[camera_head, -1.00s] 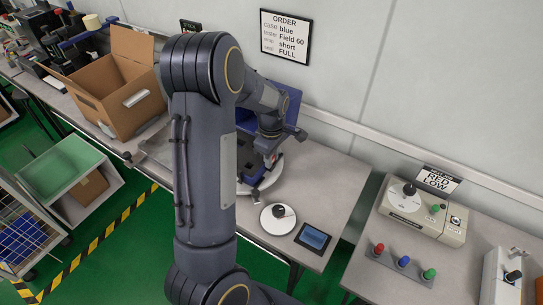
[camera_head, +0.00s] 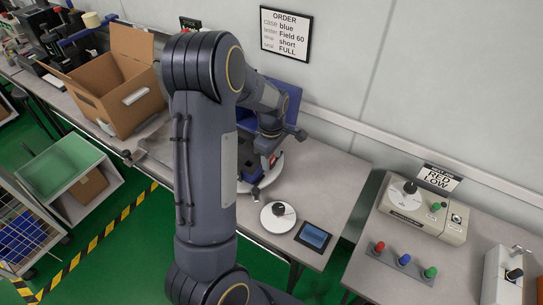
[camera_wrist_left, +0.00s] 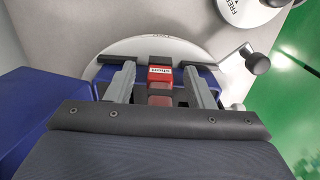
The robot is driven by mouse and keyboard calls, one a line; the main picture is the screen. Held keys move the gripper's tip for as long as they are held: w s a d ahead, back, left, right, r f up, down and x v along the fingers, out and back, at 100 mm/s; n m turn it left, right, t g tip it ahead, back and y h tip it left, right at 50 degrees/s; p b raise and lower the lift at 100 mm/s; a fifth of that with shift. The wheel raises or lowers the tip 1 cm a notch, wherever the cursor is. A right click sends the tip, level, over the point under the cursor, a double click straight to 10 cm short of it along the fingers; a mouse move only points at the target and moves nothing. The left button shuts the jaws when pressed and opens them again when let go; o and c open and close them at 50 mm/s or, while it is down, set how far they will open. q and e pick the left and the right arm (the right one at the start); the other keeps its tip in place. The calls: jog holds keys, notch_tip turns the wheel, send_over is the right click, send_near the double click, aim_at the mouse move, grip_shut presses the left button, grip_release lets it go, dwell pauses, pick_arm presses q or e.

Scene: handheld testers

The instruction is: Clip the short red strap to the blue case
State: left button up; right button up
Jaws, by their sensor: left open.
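The blue case shows in the head view as a raised blue panel (camera_head: 289,100) behind my left forearm, with its lower part largely hidden by my arm. In the left wrist view, blue case parts (camera_wrist_left: 207,77) lie around and beyond my fingers. The red strap (camera_wrist_left: 160,88), with a label reading "short", lies between my two grey fingers at the case. A small red patch of it shows in the head view (camera_head: 272,160). My left gripper (camera_wrist_left: 162,78) is open, with a gap on each side of the strap. I cannot tell whether the strap is fastened. My right gripper is out of view.
The case sits on a round white turntable (camera_wrist_left: 105,62) with a black-knobbed handle (camera_wrist_left: 258,63). A white dial (camera_head: 278,217) and a small screen (camera_head: 313,236) lie in front. A cardboard box (camera_head: 115,95) stands left. An order sign (camera_head: 286,33) hangs behind.

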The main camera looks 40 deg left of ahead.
pick_arm(q)
jog(key=shift+r, duration=3.9)
